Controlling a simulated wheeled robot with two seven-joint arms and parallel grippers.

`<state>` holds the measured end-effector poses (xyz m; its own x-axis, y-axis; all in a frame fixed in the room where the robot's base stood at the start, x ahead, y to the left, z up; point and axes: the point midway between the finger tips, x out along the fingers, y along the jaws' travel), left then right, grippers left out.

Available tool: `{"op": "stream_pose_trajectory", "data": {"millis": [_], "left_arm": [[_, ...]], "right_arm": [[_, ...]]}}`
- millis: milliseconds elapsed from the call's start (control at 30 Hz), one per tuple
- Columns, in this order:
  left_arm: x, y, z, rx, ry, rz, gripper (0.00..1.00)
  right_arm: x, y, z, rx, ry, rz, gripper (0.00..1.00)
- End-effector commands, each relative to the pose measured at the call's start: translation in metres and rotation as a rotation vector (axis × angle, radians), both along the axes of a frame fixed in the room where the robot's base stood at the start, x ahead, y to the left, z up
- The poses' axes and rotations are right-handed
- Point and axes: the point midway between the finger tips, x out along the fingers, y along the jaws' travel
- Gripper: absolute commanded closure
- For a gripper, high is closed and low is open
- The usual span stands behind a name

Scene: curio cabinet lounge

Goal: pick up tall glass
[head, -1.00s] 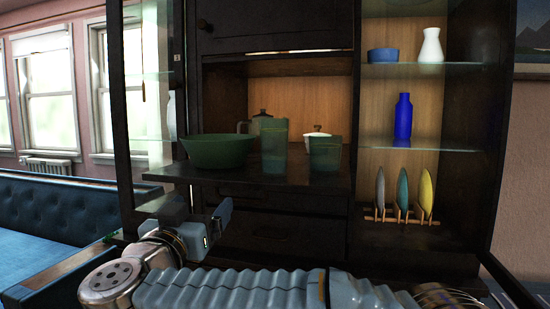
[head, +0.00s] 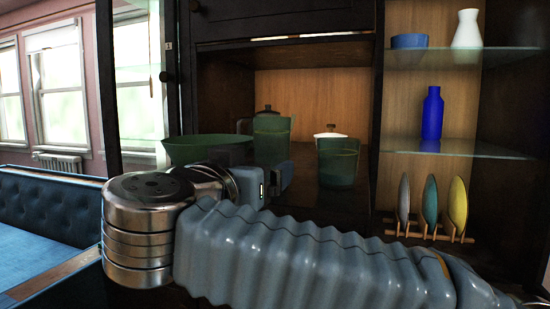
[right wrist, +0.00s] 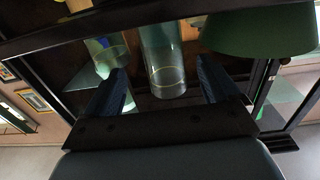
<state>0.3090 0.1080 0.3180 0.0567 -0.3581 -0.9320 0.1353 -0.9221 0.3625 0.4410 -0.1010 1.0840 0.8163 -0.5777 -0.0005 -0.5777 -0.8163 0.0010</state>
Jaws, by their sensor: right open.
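The tall glass (head: 272,138) is a greenish, see-through tumbler standing upright on the cabinet's dark shelf, right of the green bowl. My right gripper (head: 264,168) is in front of it and hides its lower part in the head view. In the right wrist view the tall glass (right wrist: 163,55) lies ahead of the gap between the two open blue fingers (right wrist: 160,78), with nothing clearly held. I cannot tell whether the fingertips reach around it. My left gripper is not in view.
A shorter glass (head: 338,165) stands just right of the tall glass. The green bowl (head: 190,150) is close on the left. A teapot (head: 265,112) and a white-lidded pot (head: 330,131) stand behind. Glass shelves with a blue bottle (head: 432,115) are right.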

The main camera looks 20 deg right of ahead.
Motion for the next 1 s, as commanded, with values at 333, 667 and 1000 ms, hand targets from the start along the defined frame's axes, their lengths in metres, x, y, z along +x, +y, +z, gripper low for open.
{"op": "stream_pose_trajectory", "data": {"millis": [333, 667, 1000], "left_arm": [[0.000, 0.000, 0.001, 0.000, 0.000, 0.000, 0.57], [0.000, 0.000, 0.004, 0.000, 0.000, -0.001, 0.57], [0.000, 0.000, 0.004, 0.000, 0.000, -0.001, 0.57]], "right_arm": [[0.043, -0.030, 0.001, 0.000, -0.001, -0.001, 0.11], [0.082, -0.054, 0.004, 0.001, -0.001, -0.003, 0.11], [0.087, -0.057, 0.004, 0.000, -0.001, 0.000, 0.17]]}}
